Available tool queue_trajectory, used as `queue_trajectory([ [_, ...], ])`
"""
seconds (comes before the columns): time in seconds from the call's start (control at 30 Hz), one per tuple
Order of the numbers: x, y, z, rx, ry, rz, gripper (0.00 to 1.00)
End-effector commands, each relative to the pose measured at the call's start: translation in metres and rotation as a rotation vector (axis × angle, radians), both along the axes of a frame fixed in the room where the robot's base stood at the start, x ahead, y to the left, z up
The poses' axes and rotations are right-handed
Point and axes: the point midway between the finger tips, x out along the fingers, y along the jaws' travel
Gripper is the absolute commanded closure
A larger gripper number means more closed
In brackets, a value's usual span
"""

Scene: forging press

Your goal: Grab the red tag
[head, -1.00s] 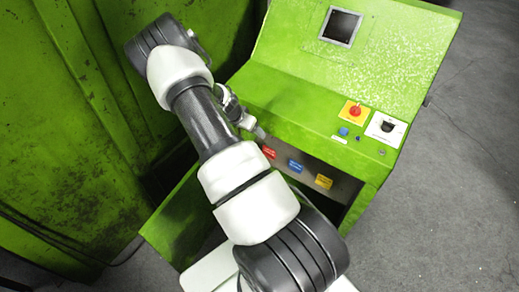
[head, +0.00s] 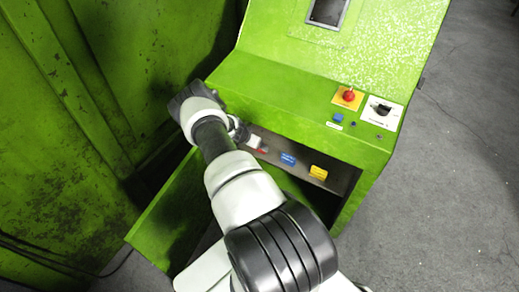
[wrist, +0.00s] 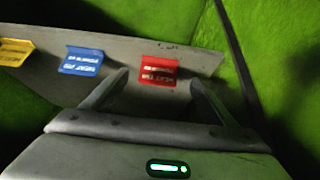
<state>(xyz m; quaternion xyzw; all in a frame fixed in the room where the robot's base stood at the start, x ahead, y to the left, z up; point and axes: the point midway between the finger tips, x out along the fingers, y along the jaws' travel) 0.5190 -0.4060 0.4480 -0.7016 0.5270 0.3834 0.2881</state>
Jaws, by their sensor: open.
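The red tag (wrist: 159,70) hangs on a grey metal strip in the wrist view, with pale lettering on it. My gripper (wrist: 160,80) is open, its two fingers on either side of the tag, pointing at the strip. I cannot tell how much depth separates the fingertips from the tag. In the head view the red tag (head: 262,150) shows only as a small patch beside my gripper (head: 257,143), mostly covered by my wrist.
A blue tag (wrist: 82,61) and a yellow tag (wrist: 15,51) sit on the same strip (wrist: 120,62), left of the red one in the wrist view. The green console (head: 290,95) overhangs the strip. An open green door (head: 165,215) stands close to my arm.

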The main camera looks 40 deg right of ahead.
Motion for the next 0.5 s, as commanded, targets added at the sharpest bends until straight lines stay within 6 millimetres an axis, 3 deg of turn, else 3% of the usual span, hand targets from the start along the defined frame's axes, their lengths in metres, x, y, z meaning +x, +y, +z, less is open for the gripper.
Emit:
queue_trajectory([
  [0.5, 0.006, -0.032, -0.046, 0.001, -0.001, -0.003, 0.20],
])
